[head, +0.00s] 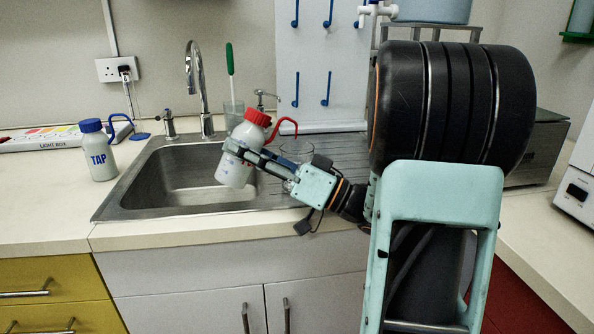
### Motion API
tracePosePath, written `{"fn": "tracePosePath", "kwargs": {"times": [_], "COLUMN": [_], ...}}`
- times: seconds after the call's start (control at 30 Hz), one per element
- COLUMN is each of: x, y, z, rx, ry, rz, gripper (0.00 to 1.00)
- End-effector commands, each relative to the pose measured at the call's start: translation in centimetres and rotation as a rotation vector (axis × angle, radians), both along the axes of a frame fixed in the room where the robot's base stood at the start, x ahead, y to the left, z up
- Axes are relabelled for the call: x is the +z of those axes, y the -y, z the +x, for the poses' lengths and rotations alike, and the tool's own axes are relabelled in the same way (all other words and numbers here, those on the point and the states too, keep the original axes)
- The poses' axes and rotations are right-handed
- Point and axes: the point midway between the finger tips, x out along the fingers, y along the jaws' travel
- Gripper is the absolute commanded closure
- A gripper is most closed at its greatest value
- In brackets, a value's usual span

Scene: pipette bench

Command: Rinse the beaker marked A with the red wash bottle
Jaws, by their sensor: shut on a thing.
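The red wash bottle (238,152) is a white bottle with a red cap and a curved red spout. My gripper (246,156) is shut around its body and holds it up over the right part of the sink, tilted to the right. No stream of liquid can be made out.
A blue-capped TAP bottle (97,151) stands left of the steel sink (180,208). A glass with a green-handled brush (231,112) stands behind, near the tall tap (199,90). A pegboard (318,70) rises behind the drainer. The left counter front is clear.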

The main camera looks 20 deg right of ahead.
Motion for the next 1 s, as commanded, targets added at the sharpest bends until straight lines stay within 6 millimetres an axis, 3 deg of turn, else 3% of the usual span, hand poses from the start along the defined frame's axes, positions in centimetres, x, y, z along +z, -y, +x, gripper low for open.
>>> {"fn": "tracePosePath", "kwargs": {"times": [0.6, 1.0], "x": [7.1, 7.0], "y": [0.0, 0.0], "z": [0.0, 0.0], "rx": [0.0, 0.0], "ry": [0.002, 0.002], "rz": [0.0, 0.0], "gripper": [0.66, 0.66]}}
